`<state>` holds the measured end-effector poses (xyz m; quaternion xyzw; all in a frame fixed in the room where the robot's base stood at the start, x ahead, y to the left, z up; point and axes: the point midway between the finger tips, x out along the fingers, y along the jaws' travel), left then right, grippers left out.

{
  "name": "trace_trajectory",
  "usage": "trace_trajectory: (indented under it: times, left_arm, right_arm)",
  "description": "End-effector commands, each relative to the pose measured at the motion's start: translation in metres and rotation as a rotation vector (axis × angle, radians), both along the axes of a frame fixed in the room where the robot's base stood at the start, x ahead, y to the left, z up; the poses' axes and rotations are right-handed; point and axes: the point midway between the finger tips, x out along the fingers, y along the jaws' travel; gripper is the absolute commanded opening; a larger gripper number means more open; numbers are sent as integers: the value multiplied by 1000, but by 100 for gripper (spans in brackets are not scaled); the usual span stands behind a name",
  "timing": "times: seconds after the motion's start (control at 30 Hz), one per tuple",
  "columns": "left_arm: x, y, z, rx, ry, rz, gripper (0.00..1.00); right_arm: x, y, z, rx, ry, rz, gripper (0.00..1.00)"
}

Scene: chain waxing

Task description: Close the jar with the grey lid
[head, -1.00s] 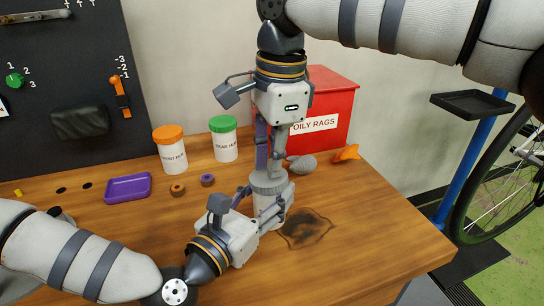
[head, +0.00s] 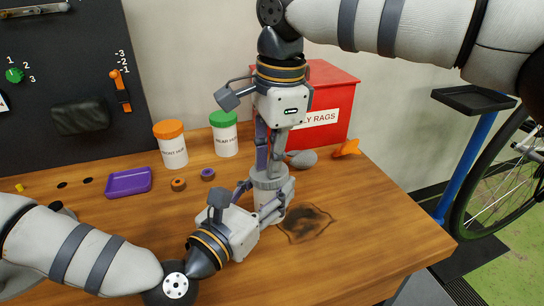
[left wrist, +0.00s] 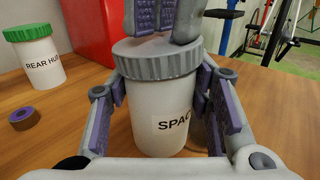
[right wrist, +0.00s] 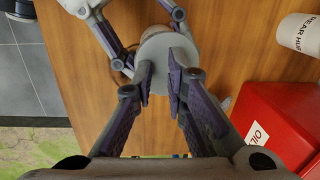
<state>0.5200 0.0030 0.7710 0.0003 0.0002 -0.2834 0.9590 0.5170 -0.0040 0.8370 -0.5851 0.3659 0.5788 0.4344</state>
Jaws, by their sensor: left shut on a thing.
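The white jar (left wrist: 165,117), labelled "SPAC…", stands upright on the bench. The ribbed grey lid (left wrist: 155,62) covers its mouth; I cannot tell whether it is fully tightened. In the head view the lid (head: 268,178) shows above the jar (head: 266,200). My left gripper (head: 272,205) is shut around the jar's body, with purple pads on both sides in the left wrist view. My right gripper (right wrist: 160,88) points down from above. Its fingertips are at the lid's top, a small gap apart, with the lid (right wrist: 168,58) behind them and nothing visible between the pads.
An orange-lidded jar (head: 174,152) and a green-lidded jar (head: 226,140) stand behind. A purple tray (head: 128,182) and two rings lie left. The red rags bin (head: 335,90), a grey lump (head: 302,159) and an orange piece (head: 347,148) are behind right.

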Motion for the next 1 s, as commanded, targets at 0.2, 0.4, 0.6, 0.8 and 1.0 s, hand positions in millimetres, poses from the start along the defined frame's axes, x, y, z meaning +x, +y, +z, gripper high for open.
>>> trace_trajectory:
  times: [0.2,0.4,0.6,0.8,1.0]
  left_arm:
    - [0,0,1,-1,-2,0,0]
    - [0,0,1,-1,-2,0,0]
    - [0,0,1,-1,-2,0,67]
    - [0,0,0,-1,-1,0,70]
    - [-5,3,0,1,1,0,70]
  right_arm:
    - [-1,-2,27,1,-3,-1,13]
    - [-3,-3,39,0,0,1,13]
    - [-2,-3,39,0,-1,0,13]
    - [-2,-3,39,0,-1,0,13]
    - [-2,-3,39,0,-1,0,13]
